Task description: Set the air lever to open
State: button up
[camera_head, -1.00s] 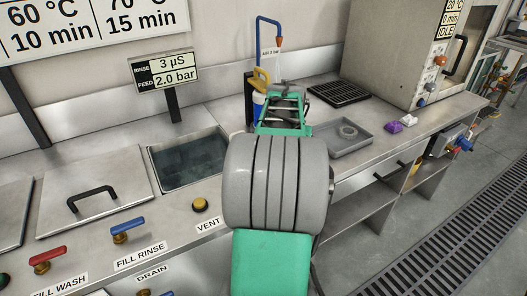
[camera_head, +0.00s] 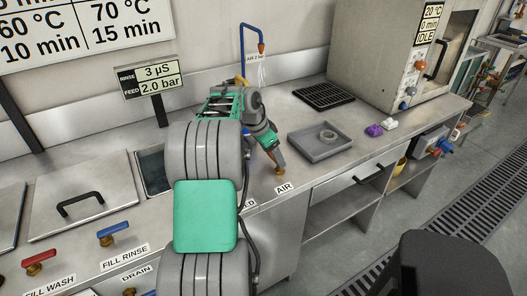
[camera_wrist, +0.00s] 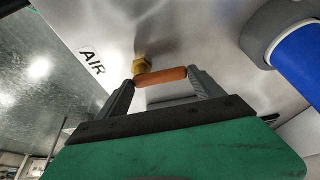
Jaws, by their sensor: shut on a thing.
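The air lever (camera_wrist: 160,77) is an orange bar on a brass valve (camera_wrist: 147,66), beside the AIR label (camera_wrist: 92,62) in the wrist view. My gripper (camera_wrist: 163,88) is shut on the lever, with one dark finger at each end of the bar. In the head view, my gripper (camera_head: 273,150) reaches down to the counter at the brass valve (camera_head: 280,171), just above the AIR label (camera_head: 285,188). The fingers partly hide the lever there. A blue air pipe (camera_head: 242,50) with an orange nozzle (camera_head: 262,48) and an air tag stands behind my arm.
A grey tray (camera_head: 318,148) with a ring (camera_head: 328,136) in it lies right of my gripper. A black grate (camera_head: 323,96), a purple piece (camera_head: 374,130) and an oven (camera_head: 400,60) stand beyond. Red (camera_head: 39,256) and blue (camera_head: 114,230) fill levers are at left. My arm covers part of the basin.

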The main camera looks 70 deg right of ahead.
jog(key=shift+r, duration=0.1)
dwell(0.4)
jog(key=o, duration=2.1)
jog(key=v, duration=0.7)
jog(key=shift+r+p, duration=0.3)
jog(key=shift+p, duration=0.15)
jog(key=shift+w+a, duration=0.1)
